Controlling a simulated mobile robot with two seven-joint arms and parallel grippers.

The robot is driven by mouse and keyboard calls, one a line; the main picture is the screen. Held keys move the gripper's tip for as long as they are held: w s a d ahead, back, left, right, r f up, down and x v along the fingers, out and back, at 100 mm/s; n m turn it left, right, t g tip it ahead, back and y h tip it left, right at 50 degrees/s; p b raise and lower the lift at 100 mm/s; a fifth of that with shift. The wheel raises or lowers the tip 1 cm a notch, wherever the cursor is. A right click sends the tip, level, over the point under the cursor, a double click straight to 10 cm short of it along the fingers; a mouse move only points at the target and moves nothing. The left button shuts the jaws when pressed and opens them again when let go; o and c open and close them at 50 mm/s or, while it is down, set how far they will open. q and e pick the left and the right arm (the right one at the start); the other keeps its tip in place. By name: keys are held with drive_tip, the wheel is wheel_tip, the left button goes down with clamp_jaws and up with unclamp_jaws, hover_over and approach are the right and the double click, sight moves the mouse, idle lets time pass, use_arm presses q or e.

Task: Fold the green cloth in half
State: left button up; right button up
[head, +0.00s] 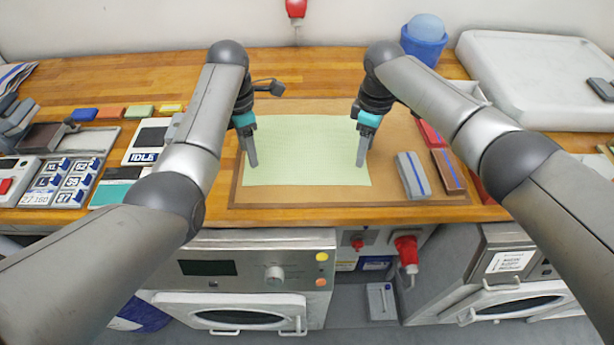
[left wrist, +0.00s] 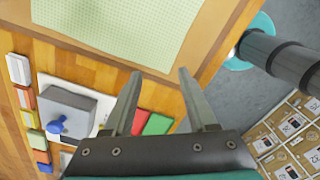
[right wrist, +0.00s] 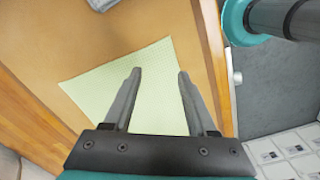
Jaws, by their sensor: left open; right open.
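The green cloth (head: 305,150) lies flat and spread out on the brown board in the middle of the counter. It also shows in the left wrist view (left wrist: 120,25) and in the right wrist view (right wrist: 155,95). My left gripper (head: 252,165) is over the cloth's left edge in the head view, pointing down and open, with nothing between its fingers (left wrist: 158,90). My right gripper (head: 361,163) is over the cloth's right edge, also pointing down, open and empty, with its fingers (right wrist: 158,75) over the cloth. Whether the fingertips touch the cloth I cannot tell.
The brown board (head: 300,196) has a raised rim. A grey block with a blue stripe (head: 412,175) and a brown block (head: 448,170) lie right of the cloth. Labelled items (head: 68,182) fill the left counter. A blue tub (head: 424,42) stands at the back.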

sight(253, 178)
use_arm(q)
drive_tip(key=shift+s+f, duration=0.1)
drive_tip(key=shift+f, duration=3.3)
use_arm(e)
drive_tip(key=shift+s+f, duration=0.15)
drive_tip(key=shift+f, duration=3.3)
use_arm(q)
drive_tip(key=shift+f, duration=0.2)
use_arm(e)
drive_tip(key=shift+f, duration=0.1)
use_arm(q)
drive_tip(key=shift+s, duration=0.1)
drive_tip(key=shift+c, duration=0.8)
use_arm(e)
drive_tip(key=shift+c, duration=0.8)
use_arm(q)
drive_tip(key=shift+a, duration=0.1)
drive_tip(key=c, duration=0.7)
use_arm(e)
drive_tip(key=shift+s, duration=0.1)
drive_tip(key=c, duration=0.7)
use_arm(q)
clamp_jaws()
use_arm(e)
drive_tip(key=shift+d, duration=0.15)
clamp_jaws()
